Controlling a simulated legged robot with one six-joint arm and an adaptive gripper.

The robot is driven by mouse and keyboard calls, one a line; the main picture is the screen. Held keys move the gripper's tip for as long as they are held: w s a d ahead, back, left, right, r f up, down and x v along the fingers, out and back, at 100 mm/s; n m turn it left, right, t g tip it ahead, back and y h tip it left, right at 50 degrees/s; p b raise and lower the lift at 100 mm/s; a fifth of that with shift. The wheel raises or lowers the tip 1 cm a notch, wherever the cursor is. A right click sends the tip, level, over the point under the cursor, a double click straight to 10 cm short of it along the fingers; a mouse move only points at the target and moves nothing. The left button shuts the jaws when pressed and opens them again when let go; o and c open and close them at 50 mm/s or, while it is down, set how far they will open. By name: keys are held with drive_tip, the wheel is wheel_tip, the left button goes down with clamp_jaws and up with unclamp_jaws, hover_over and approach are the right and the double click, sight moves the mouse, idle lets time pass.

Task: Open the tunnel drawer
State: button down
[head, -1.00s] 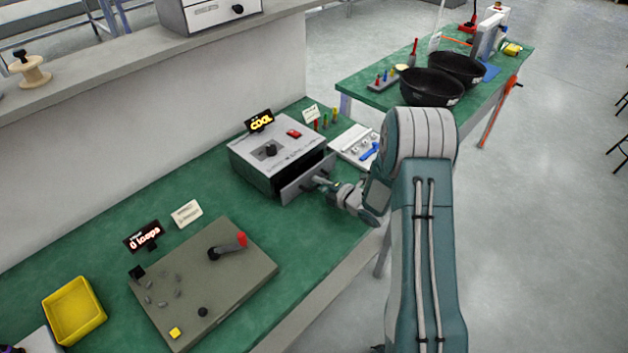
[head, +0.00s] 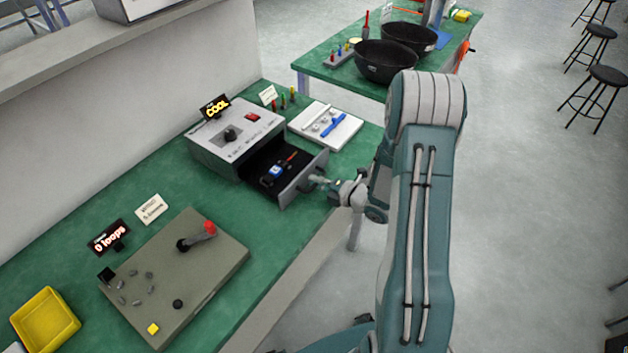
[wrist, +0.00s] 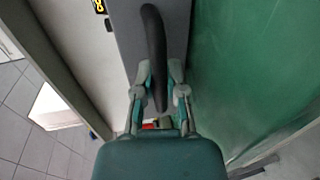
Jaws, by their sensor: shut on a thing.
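The tunnel drawer (head: 306,177) stands pulled out from the front of the grey box (head: 236,131) with the "COOL" sign. Inside its dark tray lie a small blue-and-black item (head: 274,172) and a thin orange-red item (head: 291,157). My gripper (head: 318,181) is at the drawer's front. In the wrist view, my gripper (wrist: 160,92) is shut on the dark curved handle (wrist: 153,40), which stands out from the grey drawer front (wrist: 175,35).
A white tray (head: 345,134) with a blue part sits right of the box. A grey-brown board (head: 215,260) with a red-tipped lever and a yellow bin (head: 73,325) are at left. Black bowls (head: 387,75) stand on the far table.

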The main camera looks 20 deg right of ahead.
drive_tip(key=shift+s+f, duration=0.1)
drive_tip(key=shift+f, duration=0.1)
drive_tip(key=c, duration=0.7)
unclamp_jaws()
drive_tip(key=shift+r, duration=0.1)
drive_tip(key=v, duration=1.1)
drive_tip(key=shift+s+d, duration=0.3)
drive_tip(key=shift+r, duration=0.1)
